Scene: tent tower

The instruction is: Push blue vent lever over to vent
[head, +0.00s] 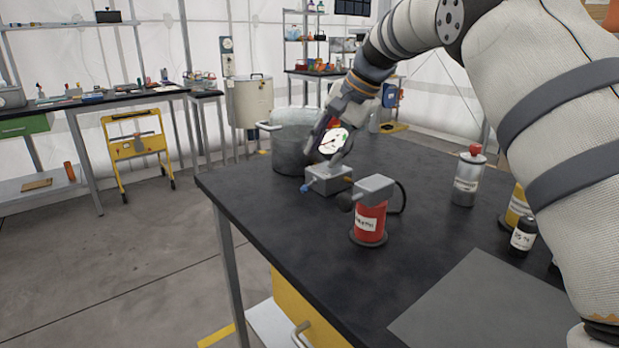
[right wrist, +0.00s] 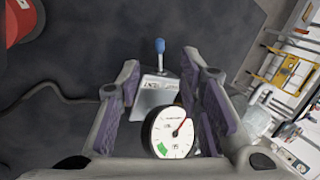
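The blue vent lever (right wrist: 160,46) sticks out from a grey metal block (right wrist: 153,95) with lettering on its face. In the head view the lever's blue tip (head: 306,188) points left and toward me from the block (head: 328,179) on the table. A round white gauge (head: 334,141) with a red needle and a green sector stands above the block. My right gripper (right wrist: 168,82) is open around the gauge and block in the wrist view, and the lever lies beyond the fingertips, apart from them. My left gripper is not in view.
A red canister (head: 370,222) with a grey top and black hose stands in front of the block. A large grey pot (head: 290,150) stands behind it. A silver bottle (head: 467,178) and a black bottle (head: 523,235) stand right. The dark tabletop (head: 270,216) is clear at front left.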

